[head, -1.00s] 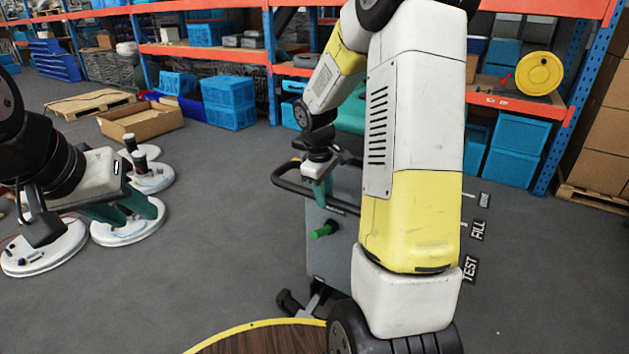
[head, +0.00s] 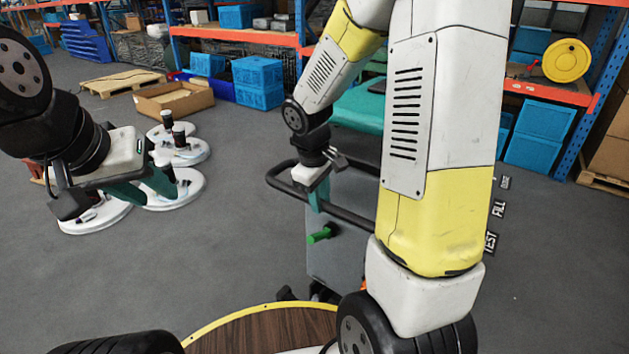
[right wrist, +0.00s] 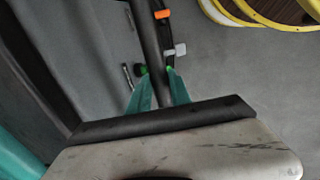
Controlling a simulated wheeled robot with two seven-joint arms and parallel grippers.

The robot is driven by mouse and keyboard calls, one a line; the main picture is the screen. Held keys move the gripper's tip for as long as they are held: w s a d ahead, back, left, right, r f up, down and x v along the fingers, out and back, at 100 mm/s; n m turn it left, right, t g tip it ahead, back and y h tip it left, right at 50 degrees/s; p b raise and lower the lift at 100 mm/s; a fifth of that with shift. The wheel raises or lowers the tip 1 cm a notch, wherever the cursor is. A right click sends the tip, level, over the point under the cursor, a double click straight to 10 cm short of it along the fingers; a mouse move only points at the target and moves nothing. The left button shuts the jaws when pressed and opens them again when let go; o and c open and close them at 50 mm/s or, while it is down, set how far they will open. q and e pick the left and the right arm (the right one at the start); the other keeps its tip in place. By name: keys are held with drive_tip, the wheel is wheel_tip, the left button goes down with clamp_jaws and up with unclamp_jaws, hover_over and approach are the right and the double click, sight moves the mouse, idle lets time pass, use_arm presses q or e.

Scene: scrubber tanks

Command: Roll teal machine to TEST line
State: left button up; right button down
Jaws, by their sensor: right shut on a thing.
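The machine has a grey body (head: 338,262), a teal top (head: 358,110) and a black loop handle (head: 278,182). My own right arm hides much of it. My right gripper (head: 318,202) is shut on the black handle bar. The right wrist view shows the bar (right wrist: 149,40) between the teal fingers (right wrist: 160,80). The TEST label (head: 490,243) lies on the floor right of my arm; its line is mostly hidden. My left gripper (head: 150,190) is open and empty, in front of the white discs at the left.
FILL (head: 499,209) and another small label (head: 505,183) lie beyond TEST. White round discs (head: 178,190) stand at the left. A cardboard tray (head: 174,99) and shelving (head: 235,37) are behind. A yellow-rimmed wooden round surface (head: 270,330) is at the front. Grey floor between is clear.

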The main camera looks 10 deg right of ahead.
drive_tip(key=shift+s+a, duration=0.75)
drive_tip(key=shift+a, duration=0.05)
drive_tip(key=c, duration=1.2)
unclamp_jaws()
drive_tip(key=shift+s+a, duration=0.1)
drive_tip(key=shift+s, duration=0.05)
wheel_tip(320, 180, up, 8)
drive_tip(key=a, duration=0.1)
drive_tip(key=shift+s+f, duration=0.15)
drive_tip(key=shift+s, duration=0.25)
